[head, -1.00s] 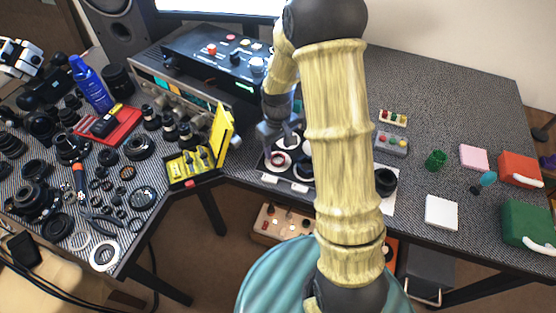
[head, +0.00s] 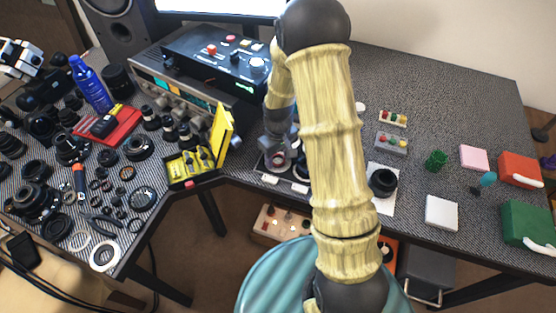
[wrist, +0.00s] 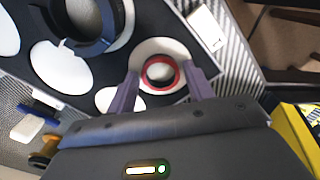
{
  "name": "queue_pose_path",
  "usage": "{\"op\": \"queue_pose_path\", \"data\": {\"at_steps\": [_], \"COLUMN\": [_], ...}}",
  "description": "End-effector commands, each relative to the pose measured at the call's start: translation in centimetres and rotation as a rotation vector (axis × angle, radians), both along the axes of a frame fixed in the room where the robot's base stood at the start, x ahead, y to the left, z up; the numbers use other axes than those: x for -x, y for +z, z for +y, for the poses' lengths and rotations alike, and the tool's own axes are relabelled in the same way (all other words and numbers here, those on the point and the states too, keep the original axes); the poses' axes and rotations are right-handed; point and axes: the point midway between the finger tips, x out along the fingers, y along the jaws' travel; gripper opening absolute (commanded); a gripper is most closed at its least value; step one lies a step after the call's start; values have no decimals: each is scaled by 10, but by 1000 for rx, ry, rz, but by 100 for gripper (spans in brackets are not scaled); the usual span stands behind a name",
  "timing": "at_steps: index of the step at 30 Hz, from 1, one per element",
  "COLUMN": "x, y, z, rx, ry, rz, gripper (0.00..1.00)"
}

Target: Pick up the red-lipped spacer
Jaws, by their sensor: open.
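The red-lipped spacer (wrist: 161,73) is a small ring with a red edge and a dark rim. In the wrist view it sits over a white round spot on a dark tray (wrist: 187,30). My gripper (wrist: 163,84) is open, with one finger on each side of the spacer; contact cannot be told. In the head view my gripper (head: 276,150) is low over the tray, and the spacer (head: 278,160) is partly hidden by it and my arm.
A large dark ring (wrist: 85,25) lies on the tray near other white spots. A yellow open case (head: 225,133) stands left of the tray. A black cylindrical part (head: 383,182) lies on white paper to the right. An instrument with knobs (head: 225,62) stands behind.

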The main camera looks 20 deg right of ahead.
Motion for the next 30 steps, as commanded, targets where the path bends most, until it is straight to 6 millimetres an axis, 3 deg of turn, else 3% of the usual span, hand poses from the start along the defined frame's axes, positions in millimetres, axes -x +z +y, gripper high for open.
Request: {"op": "queue_pose_path", "data": {"at_steps": [8, 13, 23, 30], "x": [0, 0, 0, -1], "y": [0, 0, 4, 38], "z": [0, 0, 0, 0], "rx": [0, 0, 0, -1], "ry": [0, 0, 0, 0], "rz": [0, 0, -1, -5], "gripper": [50, 19, 19, 19]}}
